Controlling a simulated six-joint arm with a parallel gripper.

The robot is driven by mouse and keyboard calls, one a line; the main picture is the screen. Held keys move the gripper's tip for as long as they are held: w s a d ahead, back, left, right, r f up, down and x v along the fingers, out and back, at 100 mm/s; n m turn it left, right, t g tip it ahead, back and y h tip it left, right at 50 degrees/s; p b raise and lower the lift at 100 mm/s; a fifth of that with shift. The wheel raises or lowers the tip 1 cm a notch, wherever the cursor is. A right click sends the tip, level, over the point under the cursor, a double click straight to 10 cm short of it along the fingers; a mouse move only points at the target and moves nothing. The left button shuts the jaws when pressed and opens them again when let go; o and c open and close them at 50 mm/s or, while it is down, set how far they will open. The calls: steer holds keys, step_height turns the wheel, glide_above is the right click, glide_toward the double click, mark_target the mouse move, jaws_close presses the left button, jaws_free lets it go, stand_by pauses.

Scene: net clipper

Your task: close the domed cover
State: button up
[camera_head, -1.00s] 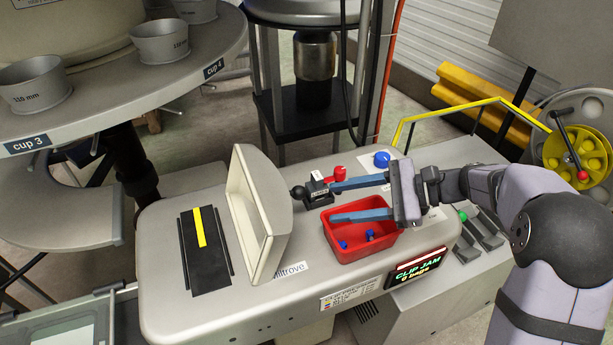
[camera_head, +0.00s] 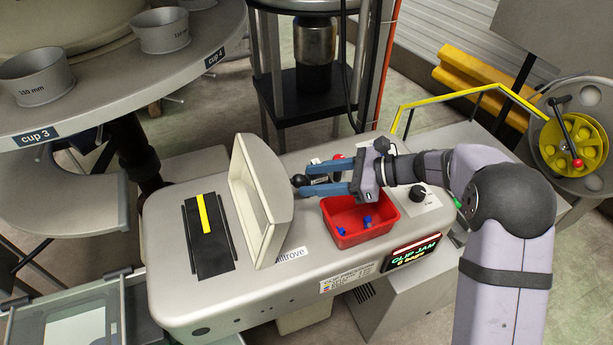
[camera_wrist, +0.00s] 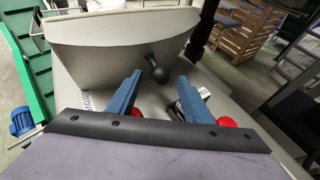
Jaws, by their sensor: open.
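The domed cover (camera_head: 262,205) is a pale grey shell that stands tilted up on the clipper housing, its hollow side facing left. In the wrist view the cover (camera_wrist: 120,55) fills the upper middle. A black ball knob (camera_head: 299,180) sits just right of the cover; it also shows in the wrist view (camera_wrist: 157,70). My gripper (camera_head: 305,178) is open, with blue fingers pointing left at the cover. The knob is at the fingertips, between them or just beyond. In the wrist view the knob lies ahead of the gap between the fingers (camera_wrist: 157,90). I see no grip on it.
A red tray (camera_head: 345,238) with several blue clips stands under my gripper. A black strip with a yellow stripe (camera_head: 207,235) lies left of the cover. A lit display (camera_head: 411,252) reads CLIP JAM. A round table with cups (camera_head: 120,95) stands at the back left.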

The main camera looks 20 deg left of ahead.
mark_target(279, 169)
steer(key=shift+p+x, duration=0.3)
steer(key=shift+x, duration=0.95)
